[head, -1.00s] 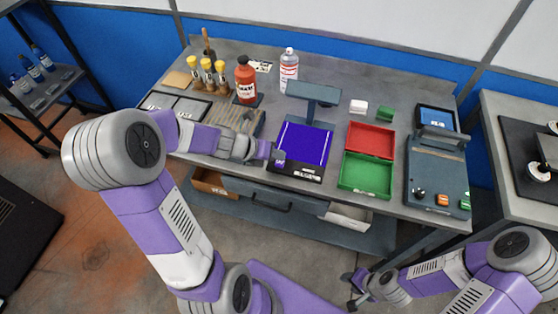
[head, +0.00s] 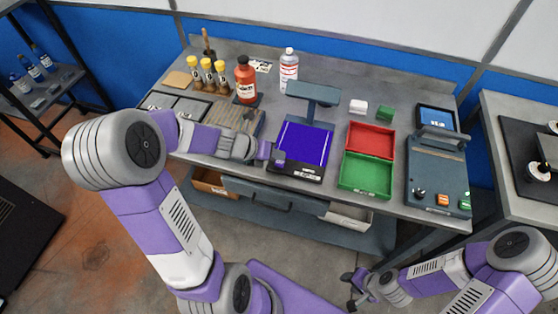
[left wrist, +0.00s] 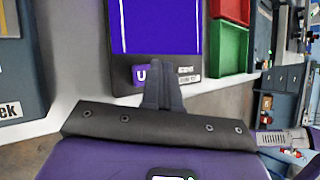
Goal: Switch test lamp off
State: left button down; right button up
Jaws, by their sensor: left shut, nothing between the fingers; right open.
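The test lamp is a dark stand with a hood (head: 313,93) over a glowing blue-violet panel (head: 303,143) on the bench. The panel also shows in the left wrist view (left wrist: 157,25), lit. On the unit's front strip are a purple square marked "U" (left wrist: 141,74), partly covered, and small white labels (left wrist: 188,75). My left gripper (head: 278,156) is shut and empty at the front left corner of the unit. Its fingertips (left wrist: 162,68) overlap the purple square's right edge in the wrist view; contact cannot be told. My right gripper (head: 352,290) is open, low in front of the bench.
A red tray (head: 371,139) and a green tray (head: 366,175) lie right of the lamp. A control box with knobs (head: 437,170) stands further right. A drawer (head: 270,193) is below the front edge.

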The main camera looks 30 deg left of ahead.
aim_at(276, 163)
pick_arm(q)
jog(key=shift+f, duration=0.45)
jog(key=shift+f+b, duration=0.25)
jog(key=shift+b, duration=0.2)
jog(key=shift+r, duration=0.1)
jog(key=shift+r+p, duration=0.65)
jog(key=shift+p, duration=0.25)
notch_tip(276, 163, up, 6)
jog(key=p, duration=0.6)
dwell(0.4)
